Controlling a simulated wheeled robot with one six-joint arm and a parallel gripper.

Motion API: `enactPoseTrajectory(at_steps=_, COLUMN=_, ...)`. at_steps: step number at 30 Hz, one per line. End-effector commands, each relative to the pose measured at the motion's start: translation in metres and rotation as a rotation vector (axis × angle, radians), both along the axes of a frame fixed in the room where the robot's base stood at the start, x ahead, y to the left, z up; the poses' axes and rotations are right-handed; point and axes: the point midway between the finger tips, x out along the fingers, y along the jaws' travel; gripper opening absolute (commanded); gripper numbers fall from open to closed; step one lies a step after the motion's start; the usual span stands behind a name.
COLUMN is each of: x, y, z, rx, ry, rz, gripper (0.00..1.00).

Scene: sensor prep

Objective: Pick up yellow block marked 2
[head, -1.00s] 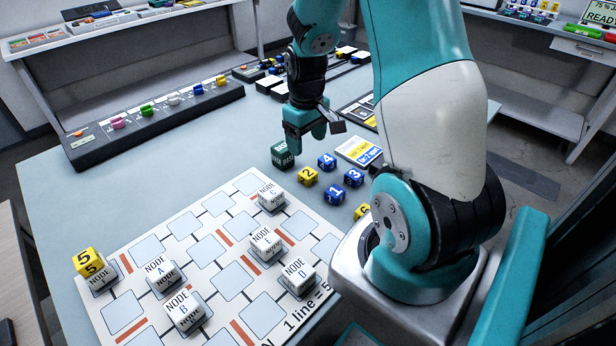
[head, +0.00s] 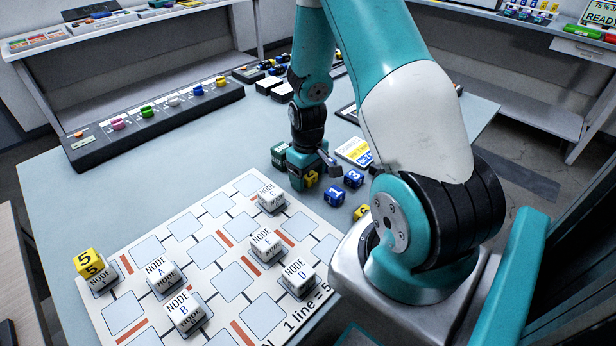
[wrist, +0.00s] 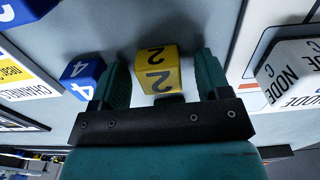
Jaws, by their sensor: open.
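The yellow block marked 2 (wrist: 157,72) sits on the table between the two fingers of my gripper (wrist: 162,82) in the wrist view. The fingers are open, one on each side of the block, with a small gap visible at least on the right. In the head view my gripper (head: 306,182) is low over the table and partly hides the yellow block (head: 311,179).
A blue block marked 4 (wrist: 82,78) is close beside the left finger in the wrist view.

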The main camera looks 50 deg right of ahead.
Motion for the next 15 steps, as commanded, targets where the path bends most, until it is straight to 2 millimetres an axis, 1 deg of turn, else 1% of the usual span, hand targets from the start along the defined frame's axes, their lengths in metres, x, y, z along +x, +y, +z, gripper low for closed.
enactPoseTrajectory(at_steps=1, x=0.0001, y=0.0000, z=0.0001, rx=0.000, ry=0.000, rz=0.000, gripper=0.70)
enactPoseTrajectory(at_steps=2, x=0.0000, y=0.0000, z=0.0001, rx=0.000, ry=0.000, rz=0.000, gripper=0.63)
enactPoseTrajectory(at_steps=3, x=0.0001, y=0.0000, z=0.0002, rx=0.000, ry=0.000, rz=0.000, gripper=0.54)
enactPoseTrajectory(at_steps=5, x=0.0000, y=0.0000, z=0.0002, rx=0.000, ry=0.000, rz=0.000, gripper=0.40)
enactPoseTrajectory(at_steps=6, x=0.0001, y=0.0000, z=0.0003, rx=0.000, ry=0.000, rz=0.000, gripper=0.31)
enactPoseTrajectory(at_steps=8, x=0.0001, y=0.0000, z=0.0003, rx=0.000, ry=0.000, rz=0.000, gripper=0.17)
enactPoseTrajectory(at_steps=15, x=0.0001, y=-0.0001, z=0.0006, rx=0.000, ry=0.000, rz=0.000, gripper=0.17)
